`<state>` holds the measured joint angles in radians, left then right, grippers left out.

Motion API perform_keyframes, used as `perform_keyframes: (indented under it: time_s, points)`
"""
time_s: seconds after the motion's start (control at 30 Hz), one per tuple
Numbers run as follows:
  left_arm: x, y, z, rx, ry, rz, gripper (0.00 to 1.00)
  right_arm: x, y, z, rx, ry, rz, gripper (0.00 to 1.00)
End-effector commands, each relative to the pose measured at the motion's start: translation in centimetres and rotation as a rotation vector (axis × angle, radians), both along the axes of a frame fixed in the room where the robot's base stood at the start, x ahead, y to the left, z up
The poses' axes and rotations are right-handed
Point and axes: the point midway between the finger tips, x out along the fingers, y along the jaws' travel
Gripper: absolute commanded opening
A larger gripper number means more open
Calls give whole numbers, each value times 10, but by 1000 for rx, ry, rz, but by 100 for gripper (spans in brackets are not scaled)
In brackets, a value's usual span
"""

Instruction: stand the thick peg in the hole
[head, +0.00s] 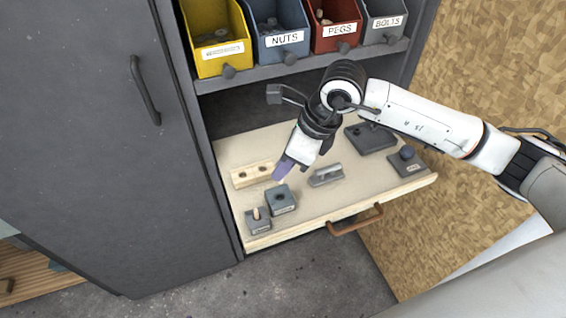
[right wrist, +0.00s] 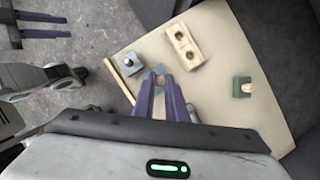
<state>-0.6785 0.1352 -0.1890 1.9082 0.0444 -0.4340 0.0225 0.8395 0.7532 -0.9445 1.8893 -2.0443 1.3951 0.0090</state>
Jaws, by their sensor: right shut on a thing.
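My right gripper (head: 278,178) points down over the drawer, its purple fingers shut on a tan thing, taken to be the thick peg; only a small tan part shows between the fingertips (right wrist: 157,74) in the right wrist view. A blue-grey block with an open round hole (head: 281,198) sits just in front of and below the fingertips in the head view. Whether the peg touches it I cannot tell. My left gripper (right wrist: 58,26) shows at the top left of the right wrist view, fingers apart and empty.
A two-hole wooden block (head: 253,174), a grey block with a thin peg (head: 258,221), a metal piece (head: 326,176), a dark tray (head: 370,138) and a block with a blue knob (head: 407,160) share the drawer. Another pegged block (right wrist: 242,88) shows in the wrist view. Bins (head: 335,28) stand above.

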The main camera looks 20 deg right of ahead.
Motion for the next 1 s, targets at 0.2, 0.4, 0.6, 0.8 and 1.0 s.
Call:
perform_keyframes:
  time_s: [0.2,0.4,0.6,0.8,1.0]
  points:
    - [-3,0,-10,1,7,-1,30,0,0,-13,0,0,1,0]
    - [-6,-1,-17,1,12,-2,30,0,0,-23,1,1,3,0]
    - [-6,-1,-23,0,13,-3,30,0,0,-33,1,1,3,0]
    - [-6,-1,-28,0,13,-3,30,0,0,-43,-1,1,2,0]
    - [-6,-1,-34,0,12,-3,30,0,0,-53,-1,1,2,0]
